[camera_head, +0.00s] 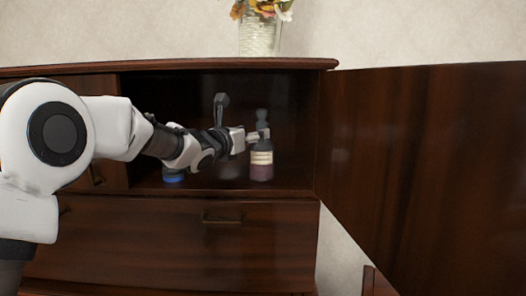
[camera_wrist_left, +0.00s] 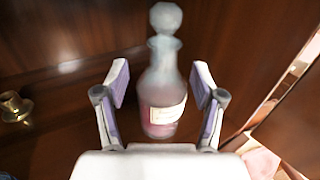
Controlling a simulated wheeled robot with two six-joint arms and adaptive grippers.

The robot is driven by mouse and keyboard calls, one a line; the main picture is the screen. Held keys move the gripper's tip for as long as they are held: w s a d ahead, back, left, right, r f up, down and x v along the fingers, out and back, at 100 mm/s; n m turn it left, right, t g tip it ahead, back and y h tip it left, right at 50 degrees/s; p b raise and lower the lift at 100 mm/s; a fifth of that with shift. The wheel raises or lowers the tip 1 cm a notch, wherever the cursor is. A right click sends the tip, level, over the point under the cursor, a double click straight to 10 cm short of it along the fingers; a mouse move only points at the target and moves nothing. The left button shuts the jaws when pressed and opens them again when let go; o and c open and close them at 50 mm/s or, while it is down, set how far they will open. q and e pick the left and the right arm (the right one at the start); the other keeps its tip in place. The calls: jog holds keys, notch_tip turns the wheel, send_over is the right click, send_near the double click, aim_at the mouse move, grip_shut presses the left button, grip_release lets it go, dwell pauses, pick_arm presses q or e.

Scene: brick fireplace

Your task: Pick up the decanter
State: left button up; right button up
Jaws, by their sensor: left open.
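The decanter (camera_head: 261,160) stands upright on the shelf inside the open cabinet. It has a pale label, dark pinkish liquid and a round stopper. My left gripper (camera_head: 258,137) is inside the cabinet at the decanter, in front of its upper part. In the left wrist view the decanter (camera_wrist_left: 163,85) stands between the two open fingers of my left gripper (camera_wrist_left: 160,88), with a gap showing on each side. My right gripper is not in view.
The cabinet's open door (camera_head: 425,160) spreads across the right side. A blue-based object (camera_head: 173,178) stands on the shelf, partly hidden by my left arm. A brass item (camera_wrist_left: 14,106) shows at left in the wrist view. A flower vase (camera_head: 259,34) stands on top.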

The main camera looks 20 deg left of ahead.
aim_at(258, 129)
pick_arm(q)
jog(key=p+x, duration=0.1)
jog(key=x, duration=0.1)
jog(key=p+x, duration=0.1)
jog(key=shift+w+d+r+p, duration=0.15)
jog(key=shift+d+r+p, duration=0.1)
jog(key=shift+r+p, duration=0.1)
jog(key=shift+w+d+f, duration=0.15)
jog(key=shift+w+f, duration=0.15)
jog(key=shift+w, duration=0.2)
jog(key=shift+w+d+f, duration=0.15)
jog(key=shift+w+f, duration=0.2)
jog(key=shift+w, duration=0.2)
jog(key=shift+s+a+r, duration=0.1)
jog(key=shift+s, duration=0.15)
jog(key=shift+c, duration=0.9)
jog(key=shift+s+r, duration=0.1)
jog(key=shift+s, duration=0.05)
jog(key=c, duration=0.6)
jog(key=shift+s, duration=0.1)
jog(key=c, duration=0.5)
grip_shut()
